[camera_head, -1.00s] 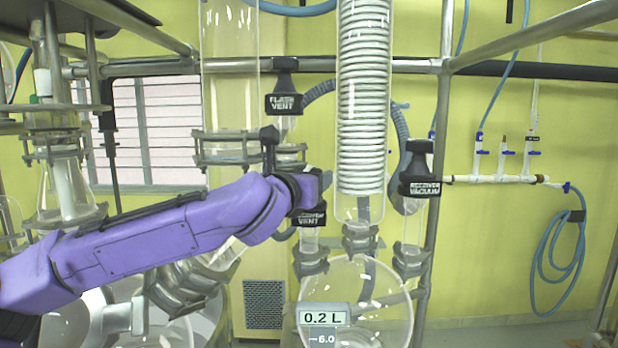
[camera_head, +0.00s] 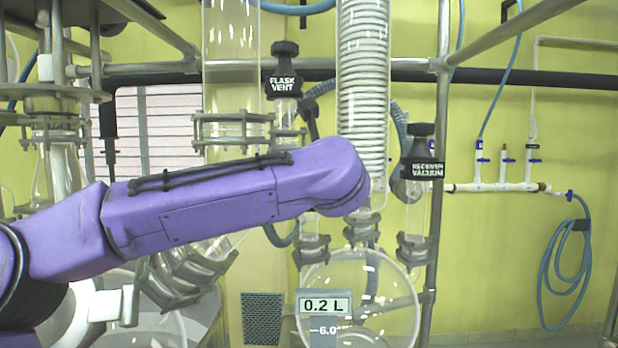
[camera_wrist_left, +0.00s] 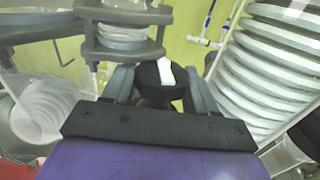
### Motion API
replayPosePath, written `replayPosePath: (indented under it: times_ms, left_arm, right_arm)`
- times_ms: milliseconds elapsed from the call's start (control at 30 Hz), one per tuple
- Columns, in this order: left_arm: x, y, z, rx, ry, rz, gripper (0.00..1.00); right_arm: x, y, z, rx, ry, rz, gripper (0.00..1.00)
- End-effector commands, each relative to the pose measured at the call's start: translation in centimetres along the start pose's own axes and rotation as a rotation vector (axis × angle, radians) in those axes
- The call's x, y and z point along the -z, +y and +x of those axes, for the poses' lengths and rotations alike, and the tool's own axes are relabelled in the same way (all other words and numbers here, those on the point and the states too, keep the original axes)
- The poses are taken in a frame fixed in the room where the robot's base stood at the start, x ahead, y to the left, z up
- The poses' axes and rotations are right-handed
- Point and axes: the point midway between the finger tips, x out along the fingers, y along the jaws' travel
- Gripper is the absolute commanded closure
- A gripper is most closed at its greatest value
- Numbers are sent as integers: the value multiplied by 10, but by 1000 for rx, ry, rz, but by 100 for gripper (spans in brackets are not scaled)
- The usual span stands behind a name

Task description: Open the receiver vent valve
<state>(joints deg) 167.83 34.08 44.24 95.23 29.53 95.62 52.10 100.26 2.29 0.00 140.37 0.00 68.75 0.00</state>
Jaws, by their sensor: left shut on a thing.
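My left gripper (camera_wrist_left: 158,85) shows in the left wrist view, its two dark fingers closed on either side of a round black knob (camera_wrist_left: 150,76) with a white mark on it. I take this knob to be the receiver vent valve; its label does not show. In the head view my purple left arm covers the gripper and the vent valve. The glass receiver flask (camera_head: 385,290) is below, with a "0.2 L" readout in front of it. My right gripper is not in view.
The flask vent valve (camera_head: 284,84) stands above my arm, and the receiver vacuum valve (camera_head: 422,168) stands to the right. The coiled condenser (camera_head: 362,95) is close by my arm. Metal frame bars (camera_head: 440,200) and a blue hose (camera_head: 560,265) are at the right.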

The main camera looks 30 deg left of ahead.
Motion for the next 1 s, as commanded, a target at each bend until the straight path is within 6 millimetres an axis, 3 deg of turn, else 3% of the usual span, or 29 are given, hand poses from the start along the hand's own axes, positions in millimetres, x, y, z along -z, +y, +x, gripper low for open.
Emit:
replayPosePath:
  times_ms: [400, 1000]
  left_arm:
    - [2, 0, 0, -234, 2, 4, 73]
    - [2, 0, 1, -284, 4, 4, 73]
  right_arm:
    - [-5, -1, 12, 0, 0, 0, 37]
    - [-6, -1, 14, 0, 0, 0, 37]
